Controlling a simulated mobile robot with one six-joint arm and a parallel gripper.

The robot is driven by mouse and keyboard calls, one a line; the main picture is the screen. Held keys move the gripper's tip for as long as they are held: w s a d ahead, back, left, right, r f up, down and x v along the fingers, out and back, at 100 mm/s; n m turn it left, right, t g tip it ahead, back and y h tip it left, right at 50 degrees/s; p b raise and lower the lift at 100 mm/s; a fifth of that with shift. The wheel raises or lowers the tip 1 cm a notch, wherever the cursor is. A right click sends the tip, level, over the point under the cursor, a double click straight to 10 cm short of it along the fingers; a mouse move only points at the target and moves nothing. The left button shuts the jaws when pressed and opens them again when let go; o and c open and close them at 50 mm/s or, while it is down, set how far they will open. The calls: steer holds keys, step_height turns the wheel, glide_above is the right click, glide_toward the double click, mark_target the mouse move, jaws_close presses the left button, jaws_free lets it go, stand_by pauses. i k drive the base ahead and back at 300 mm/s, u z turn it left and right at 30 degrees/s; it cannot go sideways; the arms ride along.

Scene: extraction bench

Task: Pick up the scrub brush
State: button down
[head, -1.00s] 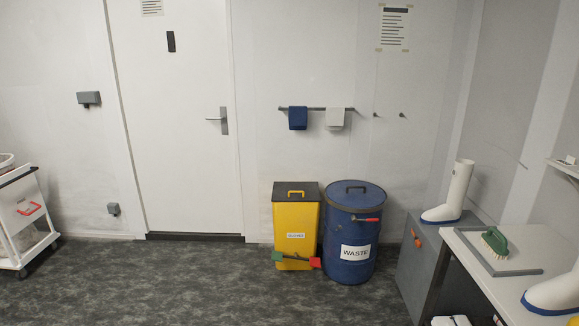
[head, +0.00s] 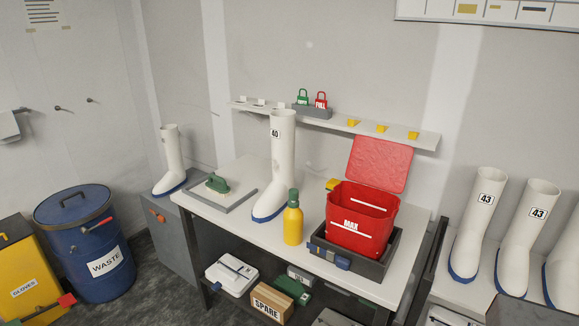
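The scrub brush (head: 217,184) has a green handle and back. It sits at the left end of the white bench top (head: 310,238), on a flat grey-edged tray or mat (head: 236,204). A white boot marked 40 (head: 281,170) with a blue sole stands to the right of it. My gripper is not in view.
A green-capped yellow bottle (head: 293,222) and an open red bin (head: 362,218) in a dark tray stand farther right on the bench. A shelf (head: 345,122) runs along the wall behind. Another boot (head: 170,160) stands on a grey cabinet at left. A blue waste drum (head: 85,245) stands on the floor.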

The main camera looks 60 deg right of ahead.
mark_target(215, 186)
steer(key=z, duration=4.55)
steer(key=i, duration=0.1)
steer(key=u, duration=3.1)
steer(key=k, duration=0.9)
steer(key=u, duration=0.15)
steer(key=i, duration=0.85)
steer(key=z, duration=0.05)
